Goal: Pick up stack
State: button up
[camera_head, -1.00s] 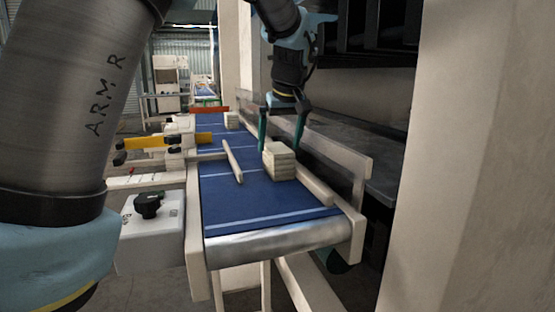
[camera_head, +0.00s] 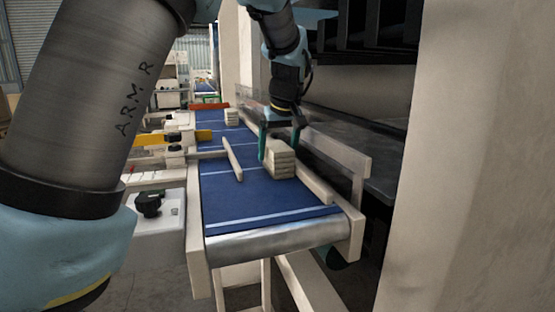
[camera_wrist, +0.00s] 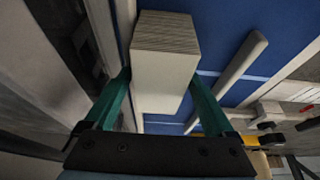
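The stack (camera_head: 281,164) is a pale block of thin layers standing upright on the blue conveyor belt (camera_head: 250,200), close to its right guide rail. In the wrist view the stack (camera_wrist: 165,60) fills the space between my fingers. My gripper (camera_head: 280,143) is low over the belt, with its green fingers on either side of the stack. In the wrist view my gripper (camera_wrist: 160,82) looks open, with one finger near each side of the stack. I cannot tell whether either finger touches it.
A second pale stack (camera_head: 231,117) stands farther up the belt. A thin pale bar (camera_head: 233,159) lies over the belt left of the near stack. A yellow part (camera_head: 204,135) juts in from the left. A wide pillar (camera_head: 470,170) stands at the right.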

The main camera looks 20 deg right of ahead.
aim_at(277, 145)
jog(key=c, duration=1.3)
notch_tip(277, 145, up, 10)
jog(key=shift+f+b, duration=0.1)
jog(key=shift+b, duration=0.55)
jog(key=shift+f+b, duration=2.4)
jog(key=shift+f, duration=1.15)
jog(key=shift+f, duration=0.1)
jog(key=shift+w+a+f+b, duration=0.15)
jog(key=shift+a+b, duration=0.15)
jog(key=shift+a, duration=0.5)
jog(key=o, duration=1.5)
jog(key=shift+o, duration=0.2)
